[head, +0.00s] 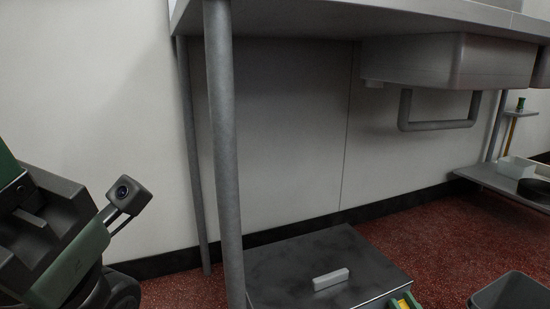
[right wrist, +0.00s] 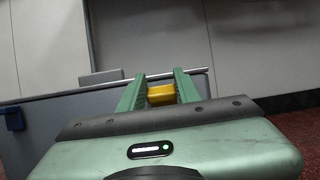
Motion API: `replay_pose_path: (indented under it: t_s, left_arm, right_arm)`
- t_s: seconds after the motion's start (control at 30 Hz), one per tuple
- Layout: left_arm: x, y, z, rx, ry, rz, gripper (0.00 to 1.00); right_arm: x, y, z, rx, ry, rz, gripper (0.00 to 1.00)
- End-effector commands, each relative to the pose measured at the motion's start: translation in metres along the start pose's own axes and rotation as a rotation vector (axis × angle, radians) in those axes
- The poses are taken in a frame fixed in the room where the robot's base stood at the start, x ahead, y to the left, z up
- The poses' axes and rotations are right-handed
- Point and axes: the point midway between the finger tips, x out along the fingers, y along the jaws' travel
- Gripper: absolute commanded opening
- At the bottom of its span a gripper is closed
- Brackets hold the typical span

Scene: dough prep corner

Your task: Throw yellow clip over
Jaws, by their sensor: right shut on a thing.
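The yellow clip (right wrist: 161,94) is a small block between the two green fingers of my right gripper (right wrist: 160,90) in the right wrist view. The gripper is shut on it. In the head view, the yellow clip (head: 402,304) and the green fingertips of my right gripper (head: 408,301) show at the bottom edge, beside the front right corner of a low grey box (head: 290,262). The rest of this gripper is cut off below the picture. My left arm comes in at the left edge of the head view; its fingers do not show.
A table (head: 300,12) stands above, with a grey leg (head: 224,150) in front and an under-table drawer (head: 450,62). A grey bin (head: 512,292) stands at the lower right. Red floor (head: 420,235) is clear between.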

Motion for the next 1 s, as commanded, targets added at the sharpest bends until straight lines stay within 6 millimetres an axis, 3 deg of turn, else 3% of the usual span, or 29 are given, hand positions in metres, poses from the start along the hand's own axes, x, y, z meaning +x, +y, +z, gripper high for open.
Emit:
replay_pose_path:
  t_s: [0.77, 0.8, 0.87, 1.0]
  left_arm:
    - [0.0, 0.0, 0.0, 0.0, 0.0, 0.0, 0.38]
    - [0.0, 0.0, 0.0, 0.0, 0.0, 0.0, 0.38]
    - [0.0, 0.0, 0.0, 0.0, 0.0, 0.0, 0.38]
    - [0.0, 0.0, 0.0, 0.0, 0.0, 0.0, 0.38]
  right_arm:
    - [0.015, -0.002, 0.007, -0.002, -0.008, -0.003, 0.0]
    - [0.016, -0.002, 0.007, -0.003, -0.008, -0.003, 0.38]
    - [0.016, -0.002, 0.007, -0.002, -0.007, -0.003, 0.55]
    - [0.016, -0.003, 0.006, -0.003, -0.006, -0.005, 0.55]
